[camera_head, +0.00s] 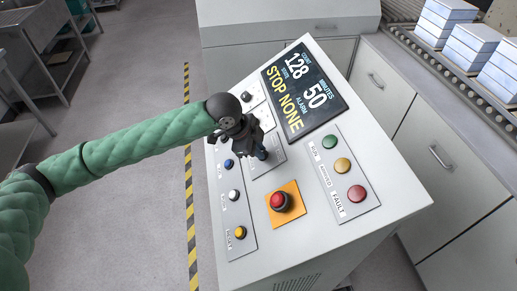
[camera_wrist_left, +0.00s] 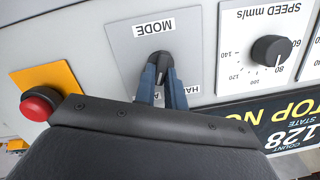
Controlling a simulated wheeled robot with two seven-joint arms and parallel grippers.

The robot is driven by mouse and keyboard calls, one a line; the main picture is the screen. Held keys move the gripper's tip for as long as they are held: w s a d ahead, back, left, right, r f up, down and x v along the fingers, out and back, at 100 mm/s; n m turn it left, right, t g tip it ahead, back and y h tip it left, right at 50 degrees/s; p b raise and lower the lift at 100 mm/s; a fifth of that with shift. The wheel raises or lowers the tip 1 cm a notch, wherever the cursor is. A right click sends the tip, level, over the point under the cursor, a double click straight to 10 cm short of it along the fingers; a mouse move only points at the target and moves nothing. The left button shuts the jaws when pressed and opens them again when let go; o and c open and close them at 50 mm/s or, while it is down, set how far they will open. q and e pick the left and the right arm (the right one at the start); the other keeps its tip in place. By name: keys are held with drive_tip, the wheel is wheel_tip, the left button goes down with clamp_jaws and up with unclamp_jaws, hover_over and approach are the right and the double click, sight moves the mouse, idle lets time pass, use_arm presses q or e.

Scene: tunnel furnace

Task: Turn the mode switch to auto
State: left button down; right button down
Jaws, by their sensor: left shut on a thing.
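The mode switch (camera_wrist_left: 161,62) is a black knob on a grey plate (camera_wrist_left: 125,42) labelled MODE, seen upside down in the left wrist view. A label reading HAN, partly covered, shows beside the fingers. My left gripper (camera_wrist_left: 162,80) has its two blue-grey fingers shut on the switch, one on each side of it. In the head view my left gripper (camera_head: 254,156) reaches down over the console, and its fingers and wrist hide the switch. The other position label is mostly hidden behind the fingers. My right gripper is not in view.
The white console (camera_head: 372,225) has a display (camera_head: 302,88) reading STOP NONE. A red emergency button (camera_head: 279,201) on an orange plate sits near the mode plate. The speed knob (camera_wrist_left: 271,50) is to one side. Coloured buttons and lamps line both edges.

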use_arm(q)
drive_tip(key=shift+m, duration=0.6)
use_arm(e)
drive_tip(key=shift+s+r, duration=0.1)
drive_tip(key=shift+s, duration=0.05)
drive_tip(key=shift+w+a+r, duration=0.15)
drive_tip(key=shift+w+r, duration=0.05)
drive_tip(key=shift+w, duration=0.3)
use_arm(q)
drive_tip(key=c, duration=1.6)
unclamp_jaws()
drive_tip(key=shift+o, duration=0.7)
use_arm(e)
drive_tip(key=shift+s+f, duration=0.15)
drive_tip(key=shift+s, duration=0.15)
